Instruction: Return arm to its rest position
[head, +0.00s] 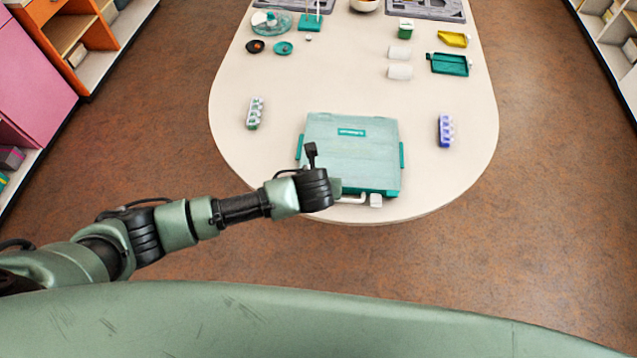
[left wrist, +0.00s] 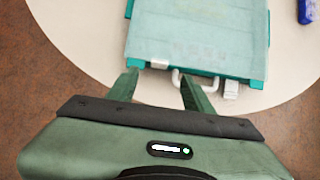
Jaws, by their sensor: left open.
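My left gripper (head: 338,188) is at the front edge of a teal case (head: 350,155) that lies closed on the table. In the left wrist view the two fingers of my gripper (left wrist: 158,78) are spread apart with nothing between them. The case (left wrist: 195,30) lies just beyond the fingertips. Its pale handle (head: 350,199) sticks out at the front, and the right finger overlaps the handle (left wrist: 176,78) in the left wrist view. I cannot tell whether they touch. My right arm is not in view.
The pale table (head: 290,90) has a rounded front edge. White cups (head: 400,72), a teal tray (head: 450,64) and grey boards (head: 425,8) are farther back. Shelves flank the brown floor (head: 160,120).

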